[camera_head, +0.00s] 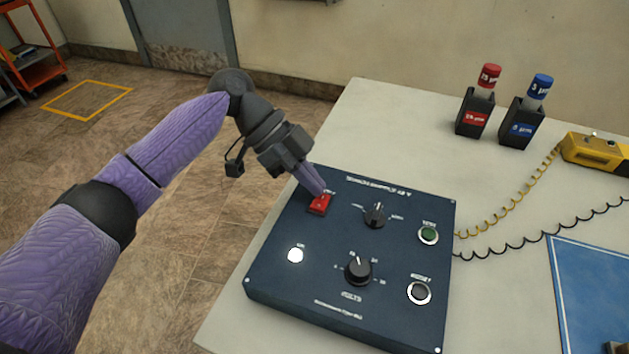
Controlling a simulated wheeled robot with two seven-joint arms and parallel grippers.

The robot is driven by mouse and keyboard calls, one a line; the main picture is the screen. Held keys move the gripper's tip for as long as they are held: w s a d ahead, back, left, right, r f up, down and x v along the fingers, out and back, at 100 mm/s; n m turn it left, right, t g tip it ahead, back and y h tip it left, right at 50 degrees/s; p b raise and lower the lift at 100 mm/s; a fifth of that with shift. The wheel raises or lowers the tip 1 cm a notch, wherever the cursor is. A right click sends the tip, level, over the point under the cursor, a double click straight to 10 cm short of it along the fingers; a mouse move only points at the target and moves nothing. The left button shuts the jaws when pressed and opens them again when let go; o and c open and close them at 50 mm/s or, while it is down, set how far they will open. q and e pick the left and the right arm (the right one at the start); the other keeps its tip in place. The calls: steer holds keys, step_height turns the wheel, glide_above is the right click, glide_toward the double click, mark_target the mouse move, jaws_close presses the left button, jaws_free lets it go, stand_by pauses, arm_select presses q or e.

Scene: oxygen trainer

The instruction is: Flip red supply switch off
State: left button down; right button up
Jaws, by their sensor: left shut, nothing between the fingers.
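The red supply switch (319,205) is a small red rocker at the upper left of a dark blue control panel (310,274). My left gripper (320,192) comes in from the upper left, shut and empty. Its fingertips are right at the top edge of the red switch and hide part of it. I cannot tell whether they touch it or which way the rocker is tipped. A white round light (296,255) on the panel below the switch looks bright. My right gripper is not in view.
Red (476,108) and blue (524,118) holders, a yellow device (594,150) and a blue mat (590,290) share the white table.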

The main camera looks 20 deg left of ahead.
arm_select(q)
steer(key=p+v, duration=0.2)
steer(key=v, duration=0.7)
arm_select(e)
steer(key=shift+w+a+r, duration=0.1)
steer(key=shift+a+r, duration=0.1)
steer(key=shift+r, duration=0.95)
arm_select(q)
steer(key=shift+r, duration=0.1)
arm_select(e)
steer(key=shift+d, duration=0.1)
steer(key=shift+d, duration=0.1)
arm_select(q)
steer(key=s+d+r+y+p, duration=0.1)
steer(key=d+r+y+p, duration=0.2)
steer(key=d+r+y, duration=0.2)
steer(key=shift+s+r+y, duration=0.2)
steer(key=shift+r+y, duration=0.1)
steer(key=shift+r, duration=0.7)
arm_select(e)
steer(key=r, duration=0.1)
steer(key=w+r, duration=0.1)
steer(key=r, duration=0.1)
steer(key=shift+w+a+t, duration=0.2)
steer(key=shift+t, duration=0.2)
